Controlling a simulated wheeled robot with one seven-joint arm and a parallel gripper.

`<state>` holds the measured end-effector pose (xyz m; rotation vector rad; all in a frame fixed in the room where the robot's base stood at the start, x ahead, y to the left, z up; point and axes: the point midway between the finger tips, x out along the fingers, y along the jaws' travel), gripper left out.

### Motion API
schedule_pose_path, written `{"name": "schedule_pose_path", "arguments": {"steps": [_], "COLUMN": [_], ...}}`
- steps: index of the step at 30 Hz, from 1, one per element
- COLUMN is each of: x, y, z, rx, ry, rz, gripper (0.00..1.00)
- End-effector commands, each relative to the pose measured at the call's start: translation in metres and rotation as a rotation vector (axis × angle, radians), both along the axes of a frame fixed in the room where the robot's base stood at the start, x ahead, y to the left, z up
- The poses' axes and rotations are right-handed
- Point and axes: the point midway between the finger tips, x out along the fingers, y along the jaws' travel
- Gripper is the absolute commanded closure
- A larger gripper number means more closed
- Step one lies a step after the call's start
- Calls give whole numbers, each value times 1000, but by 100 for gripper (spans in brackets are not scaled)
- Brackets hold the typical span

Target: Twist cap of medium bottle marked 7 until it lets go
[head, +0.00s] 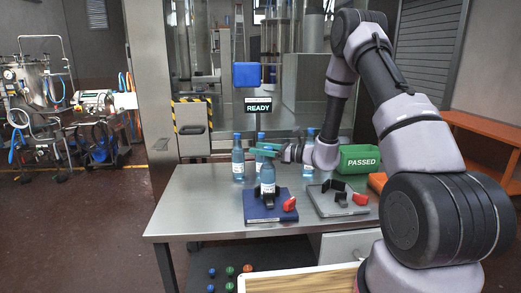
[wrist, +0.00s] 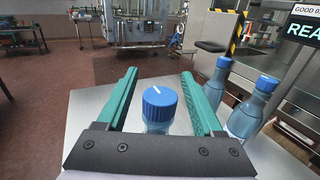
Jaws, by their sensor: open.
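A clear blue bottle (head: 268,181) stands upright in a dark clamp on the blue fixture plate (head: 257,214). I cannot read the number on its label. Its ribbed blue cap (wrist: 160,98) has a white line on top and is on the bottle. My gripper (head: 257,149) reaches in from the right at cap height, and its arm part hides some of the scene behind. In the wrist view my gripper (wrist: 159,73) is open, with one teal finger on each side of the cap and a visible gap on both sides.
Other blue-capped bottles stand behind, one at the left (head: 238,160) and one at the right (head: 308,138). A grey fixture (head: 330,208) with a red handle and a green bin marked PASSED (head: 362,165) are to the right. A sign reads READY (head: 258,108). The table's left end is clear.

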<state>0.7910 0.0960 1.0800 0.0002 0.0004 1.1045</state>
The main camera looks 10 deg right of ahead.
Motion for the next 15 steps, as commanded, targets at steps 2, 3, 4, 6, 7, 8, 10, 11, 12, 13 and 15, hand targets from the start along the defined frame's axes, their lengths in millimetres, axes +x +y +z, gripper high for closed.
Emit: {"name": "schedule_pose_path", "arguments": {"steps": [2, 3, 4, 6, 7, 8, 10, 11, 12, 13, 15], "x": [0, 0, 0, 0, 0, 0, 0, 0, 0, 0, 0], "y": [0, 0, 0, 0, 0, 0, 0, 0, 0, 0, -1], "z": [0, 0, 0, 0, 0, 0, 0, 0, 0, 0, 0], "rx": [0, 0, 0, 0, 0, 0, 0, 0, 0, 0, 0], "ry": [0, 0, 0, 0, 0, 0, 0, 0, -1, -1, -2], "rz": [0, 0, 0, 0, 0, 0, 1, 1, 4, 7, 18], "gripper": [39, 54, 66, 93, 100, 100, 100, 100, 100, 100, 100]}}
